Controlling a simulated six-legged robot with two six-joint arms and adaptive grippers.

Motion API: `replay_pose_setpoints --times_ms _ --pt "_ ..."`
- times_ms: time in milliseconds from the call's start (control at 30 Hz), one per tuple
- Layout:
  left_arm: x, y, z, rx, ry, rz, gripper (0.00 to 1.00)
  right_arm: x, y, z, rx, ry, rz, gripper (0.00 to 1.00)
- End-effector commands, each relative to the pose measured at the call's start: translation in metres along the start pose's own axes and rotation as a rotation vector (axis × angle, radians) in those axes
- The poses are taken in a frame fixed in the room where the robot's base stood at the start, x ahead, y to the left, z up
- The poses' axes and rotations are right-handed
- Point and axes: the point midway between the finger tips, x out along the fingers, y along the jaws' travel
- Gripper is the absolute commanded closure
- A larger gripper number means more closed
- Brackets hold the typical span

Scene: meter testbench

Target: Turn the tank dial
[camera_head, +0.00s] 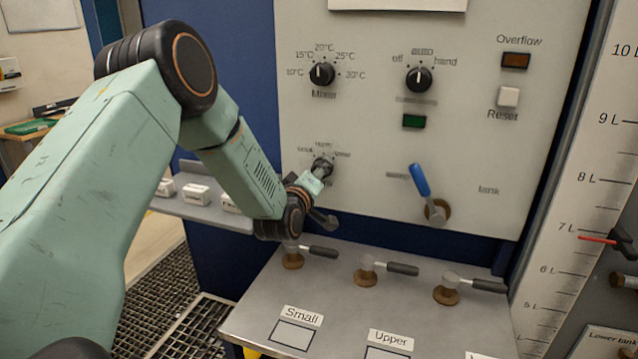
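A black dial (322,166) with small blurred labels sits low on the left of the pale panel, and its lower part is hidden by my wrist. My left gripper (322,190) is at this dial, seen from behind and partly hidden by its own wrist. I cannot tell whether its fingers touch the dial or are open or shut. To the right, a blue-handled lever (421,181) is tilted to the upper left, with the word "tank" printed to its right. My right gripper is not in view.
The Mixer dial (322,74) and the off/auto/hand dial (419,80) sit higher on the panel. Below, several dark-handled valves stand on a grey bench (258,318). A level scale (580,200) with a red pointer is at the right.

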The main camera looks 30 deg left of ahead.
Motion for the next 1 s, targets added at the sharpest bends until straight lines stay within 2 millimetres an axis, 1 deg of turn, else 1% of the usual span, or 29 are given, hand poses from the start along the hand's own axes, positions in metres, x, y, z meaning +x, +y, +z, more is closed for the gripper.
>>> replay_pose_setpoints --times_ms 33,600,800,1000 --pt "0.001 -0.001 -0.001 -0.045 0.008 0.005 0.93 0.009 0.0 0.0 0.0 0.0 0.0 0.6" --pt "0.001 -0.001 -0.001 -0.571 0.006 0.007 0.93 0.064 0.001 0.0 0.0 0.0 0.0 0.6" --pt "0.001 -0.001 -0.001 -0.713 0.007 0.006 0.93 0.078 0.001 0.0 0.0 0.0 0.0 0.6" --pt "0.001 -0.001 -0.002 -0.809 0.006 0.005 0.93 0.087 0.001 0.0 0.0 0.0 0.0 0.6"
